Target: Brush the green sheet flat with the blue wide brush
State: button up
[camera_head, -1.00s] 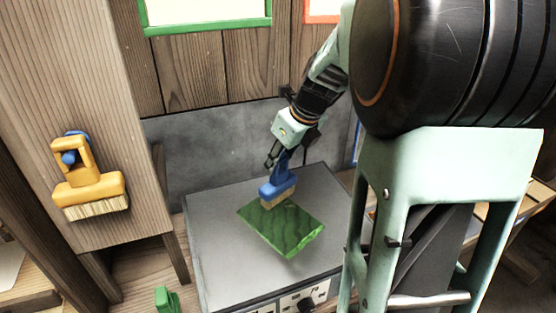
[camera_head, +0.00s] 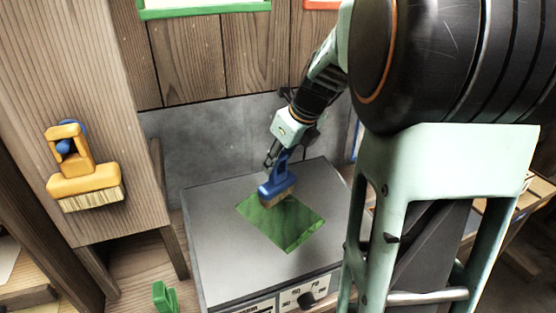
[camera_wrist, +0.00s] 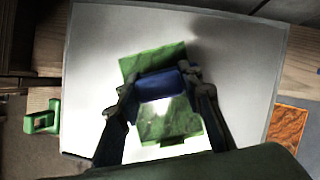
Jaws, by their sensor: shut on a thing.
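The green sheet (camera_head: 286,226) lies on the grey metal top (camera_head: 222,262) of a low unit and looks nearly flat in the head view. In the wrist view the green sheet (camera_wrist: 155,66) shows around the brush, with some uneven shading. My gripper (camera_head: 278,158) is shut on the handle of the blue wide brush (camera_head: 277,186). The brush's tan bristles are down at the sheet's far edge; I cannot tell if they touch. In the wrist view my gripper (camera_wrist: 160,100) has its fingers on both sides of the blue brush (camera_wrist: 160,84), which hides part of the sheet.
A yellow brush (camera_head: 84,178) hangs on the wooden panel at the left. A green object (camera_head: 165,297) stands low by the unit's front left. A knob (camera_head: 306,298) sits on the unit's front. The metal top around the sheet is clear.

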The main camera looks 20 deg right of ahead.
jog(key=shift+w+f+b, duration=0.1)
jog(key=shift+f+b, duration=0.4)
jog(key=shift+f, duration=0.55)
jog(key=shift+w+d+r+p, duration=0.1)
jog(key=shift+w+d+p, duration=0.15)
jog(key=shift+d+p, duration=0.25)
jog(key=shift+w+d+r+p, duration=0.1)
jog(key=shift+w+d+p, duration=0.15)
jog(key=shift+d, duration=0.4)
jog(key=d+p, duration=0.1)
jog(key=w+d+p, duration=0.1)
jog(key=d, duration=0.1)
jog(key=shift+w+d+f, duration=0.1)
jog(key=shift+d, duration=0.05)
